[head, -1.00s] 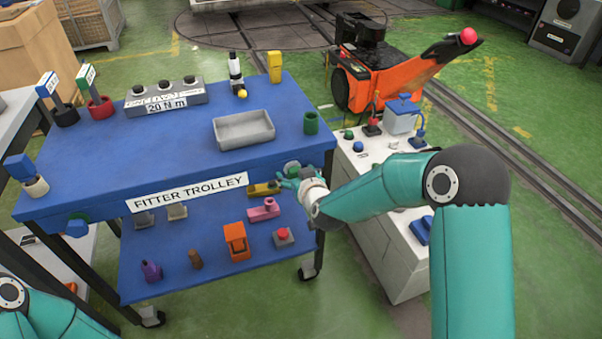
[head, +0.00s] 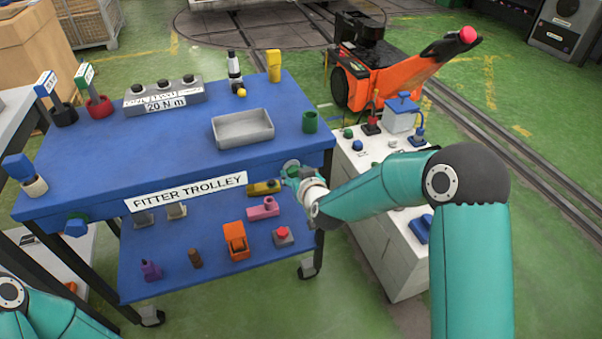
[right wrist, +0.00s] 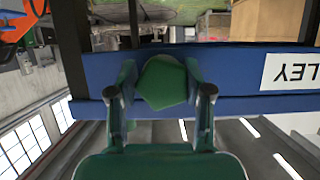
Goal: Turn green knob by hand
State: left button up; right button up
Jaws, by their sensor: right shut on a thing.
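The green knob (right wrist: 163,83) is a faceted, many-sided piece on the blue front edge of the fitter trolley (right wrist: 235,78). In the right wrist view it sits between the two fingers of my right gripper (right wrist: 161,88), which touch its sides. In the head view my right gripper (head: 288,174) is at the right end of the trolley's front edge and largely hides the knob. My left gripper is out of the picture; only part of my left arm shows at the lower left.
A grey tray (head: 243,128) and a green cup (head: 310,122) stand on the trolley top. Below is a shelf with an orange block (head: 235,240) and a red button (head: 282,234). A white cabinet (head: 385,240) stands close on the right.

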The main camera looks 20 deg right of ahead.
jog(key=shift+w+a+r, duration=0.1)
jog(key=shift+w+r, duration=0.1)
jog(key=shift+r, duration=0.3)
jog(key=o, duration=1.1)
jog(key=shift+a, duration=0.1)
jog(key=shift+o, duration=0.6)
jog(key=shift+s+f, duration=0.1)
jog(key=shift+f, duration=0.15)
jog(key=v, duration=1.2)
jog(key=shift+f, duration=0.15)
